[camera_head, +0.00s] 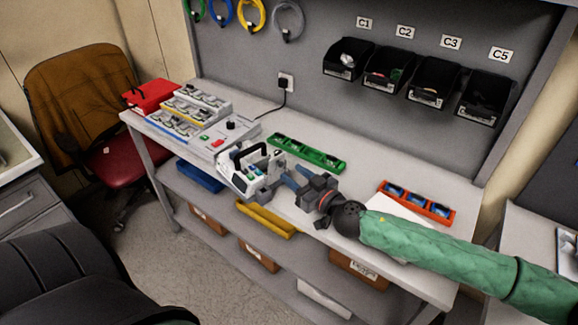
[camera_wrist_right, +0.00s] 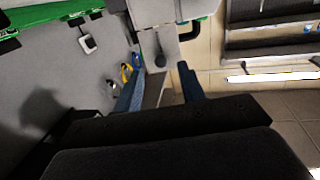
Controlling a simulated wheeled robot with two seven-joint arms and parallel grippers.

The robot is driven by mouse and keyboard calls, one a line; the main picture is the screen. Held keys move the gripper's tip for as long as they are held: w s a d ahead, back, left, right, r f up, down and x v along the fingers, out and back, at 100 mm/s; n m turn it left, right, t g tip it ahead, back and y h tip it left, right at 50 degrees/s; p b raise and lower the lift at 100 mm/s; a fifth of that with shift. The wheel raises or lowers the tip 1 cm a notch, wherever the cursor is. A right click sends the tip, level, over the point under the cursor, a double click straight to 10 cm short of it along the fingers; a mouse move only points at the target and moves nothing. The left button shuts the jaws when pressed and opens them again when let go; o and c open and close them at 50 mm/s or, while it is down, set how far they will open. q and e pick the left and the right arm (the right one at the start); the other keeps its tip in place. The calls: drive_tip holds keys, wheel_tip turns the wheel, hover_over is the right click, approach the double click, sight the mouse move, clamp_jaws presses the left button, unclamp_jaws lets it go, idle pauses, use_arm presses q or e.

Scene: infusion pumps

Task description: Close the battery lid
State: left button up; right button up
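The infusion pump (camera_head: 240,180), white and grey with a black carry handle, stands near the front edge of the bench. My right gripper (camera_head: 290,176) is just right of it, with its blue fingers pointing at the pump's right side. In the right wrist view the two fingers of the right gripper (camera_wrist_right: 160,72) are apart with nothing clearly held between them. A grey part of the pump (camera_wrist_right: 155,20) with a dark knob shows ahead of the fingertips. I cannot make out the battery lid clearly. My left gripper is not in view.
A green tray (camera_head: 308,154) lies behind the gripper. An orange tray (camera_head: 440,212) lies to the right by my right arm. A device with a red button (camera_head: 217,143) and rows of parts (camera_head: 198,102) fill the left of the bench. A yellow tray (camera_head: 265,219) is below.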

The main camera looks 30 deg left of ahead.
sight(282, 166)
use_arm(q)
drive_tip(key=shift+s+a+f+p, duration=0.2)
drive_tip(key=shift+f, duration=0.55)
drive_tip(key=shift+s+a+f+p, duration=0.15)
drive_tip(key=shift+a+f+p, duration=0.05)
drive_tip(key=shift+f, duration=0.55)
use_arm(e)
drive_tip(key=shift+x, duration=1.8)
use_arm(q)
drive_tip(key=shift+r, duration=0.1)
use_arm(e)
clamp_jaws()
